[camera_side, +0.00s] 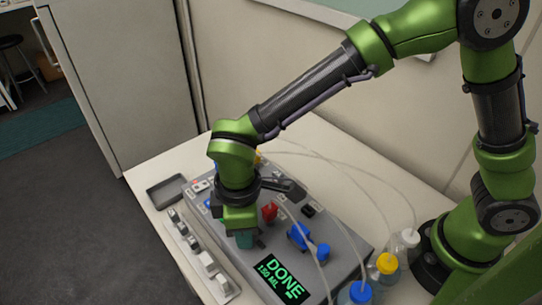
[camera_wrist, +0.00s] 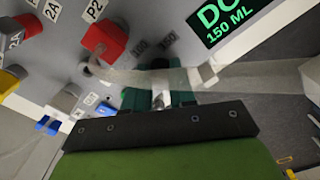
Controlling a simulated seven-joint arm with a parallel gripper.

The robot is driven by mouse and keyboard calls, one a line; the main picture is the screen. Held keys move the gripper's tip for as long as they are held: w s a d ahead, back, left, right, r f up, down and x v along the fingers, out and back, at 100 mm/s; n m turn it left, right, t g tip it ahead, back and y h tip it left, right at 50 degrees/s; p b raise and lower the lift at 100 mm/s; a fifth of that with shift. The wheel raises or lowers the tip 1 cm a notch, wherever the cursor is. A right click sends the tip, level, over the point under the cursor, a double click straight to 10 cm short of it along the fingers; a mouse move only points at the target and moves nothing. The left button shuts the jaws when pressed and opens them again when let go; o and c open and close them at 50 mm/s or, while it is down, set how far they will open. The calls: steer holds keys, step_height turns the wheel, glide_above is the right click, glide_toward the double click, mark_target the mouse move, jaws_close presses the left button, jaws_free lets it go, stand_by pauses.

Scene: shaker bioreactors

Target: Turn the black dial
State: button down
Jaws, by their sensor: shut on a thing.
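The grey control panel (camera_side: 345,262) lies on the white bench. My gripper (camera_side: 246,240) points down at the panel's front part, left of the screen (camera_side: 278,279), which reads "DONE 150 ML". In the wrist view my gripper (camera_wrist: 160,98) has its teal fingers close together at the panel, beside the printed marks "100" and "150". It is shut on what seems to be the black dial. The dial itself is mostly hidden by the fingers and by a pale, see-through tube that crosses the wrist view. Which way the dial points cannot be told.
A red valve (camera_side: 270,212) and blue valves (camera_side: 299,236) stand close by on the panel. Thin clear tubes arch over it. Bottles with blue (camera_side: 355,293), yellow (camera_side: 387,263) and white (camera_side: 410,238) caps stand at right. A grey tray (camera_side: 167,190) lies left.

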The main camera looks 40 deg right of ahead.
steer(key=shift+n, duration=1.1)
steer(key=c, duration=0.9)
jaws_free()
step_height(320, 180, up, 17)
